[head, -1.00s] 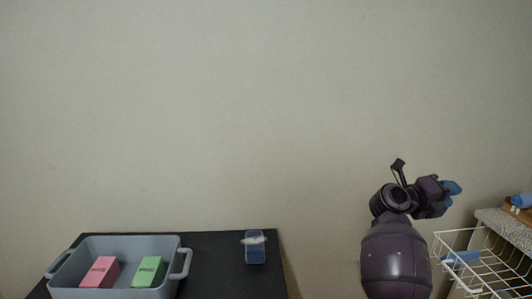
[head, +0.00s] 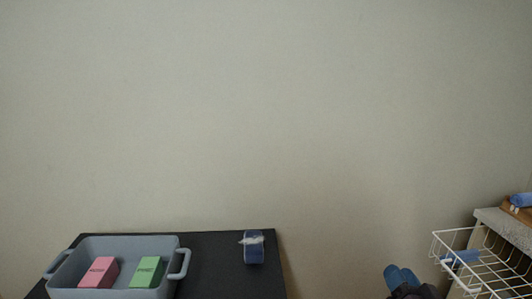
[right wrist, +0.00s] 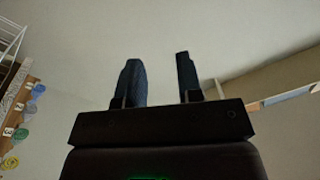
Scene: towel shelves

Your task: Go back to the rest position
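My right gripper (head: 401,276) is low in the head view, right of the black table, with only its blue fingertips and a dark part showing at the bottom edge. In the right wrist view its two dark blue fingers (right wrist: 162,82) stand apart with bare wall or ceiling between them, so it is open and empty. My left gripper is in neither view.
A grey bin (head: 70,284) with a pink box (head: 100,272) and a green box (head: 147,271) stands on a black table (head: 211,266). A blue object with a white top (head: 254,248) stands beside it. A white wire basket (head: 478,262) is at the right, by a shelf (head: 503,225). Wall above is clear.

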